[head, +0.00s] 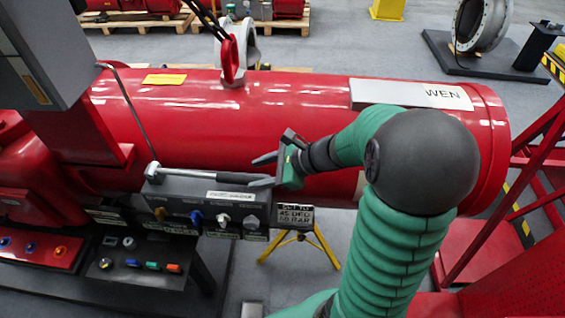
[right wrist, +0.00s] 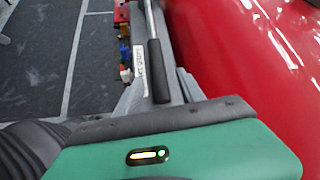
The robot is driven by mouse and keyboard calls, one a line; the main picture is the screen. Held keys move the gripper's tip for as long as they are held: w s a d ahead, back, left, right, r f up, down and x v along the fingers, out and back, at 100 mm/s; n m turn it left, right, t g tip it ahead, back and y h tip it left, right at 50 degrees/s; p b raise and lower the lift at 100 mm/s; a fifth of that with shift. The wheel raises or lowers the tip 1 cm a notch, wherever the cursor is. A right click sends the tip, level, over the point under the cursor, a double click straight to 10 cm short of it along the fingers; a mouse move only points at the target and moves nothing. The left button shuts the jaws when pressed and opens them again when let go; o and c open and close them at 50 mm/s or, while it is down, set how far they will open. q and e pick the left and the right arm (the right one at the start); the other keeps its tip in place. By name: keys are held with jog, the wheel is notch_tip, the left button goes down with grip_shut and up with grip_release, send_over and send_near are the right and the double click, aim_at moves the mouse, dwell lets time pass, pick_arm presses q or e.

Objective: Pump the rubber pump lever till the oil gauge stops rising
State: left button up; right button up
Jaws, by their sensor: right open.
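The pump lever (head: 235,177) is a bright metal rod with a black rubber grip at its right end. It lies roughly level along the top of a grey valve block (head: 180,194). My right gripper (head: 263,171) is open at the right end of the grip, with one finger above it and one below it in the head view. In the right wrist view the black grip (right wrist: 158,72) reaches down between the grey fingers (right wrist: 160,92). I cannot tell whether they touch it. No oil gauge can be made out. My left gripper is not in view.
A large red cylinder (head: 200,120) runs behind the block. Coloured knobs (head: 195,217) line the block's front. A yellow stand (head: 320,250) is below. A grey box (head: 45,50) overhangs upper left. Red framework (head: 530,190) stands right.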

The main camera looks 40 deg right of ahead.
jog(key=v, duration=1)
jog(key=shift+s+d, duration=0.15)
jog(key=shift+d, duration=0.05)
jog(key=a+f+n+g+h, duration=0.4)
jog(key=a+f+n, duration=1.1)
jog(key=n, duration=1.1)
jog(key=s+a+g, duration=0.1)
jog(key=g, duration=0.1)
jog(key=shift+a+n+g+h, duration=0.2)
jog(key=shift+n+g+h, duration=0.1)
jog(key=shift+h, duration=0.1)
jog(key=shift+w+d+f, duration=0.15)
jog(key=shift+d+f, duration=0.05)
jog(key=shift+f, duration=0.05)
jog(key=shift+a, duration=0.15)
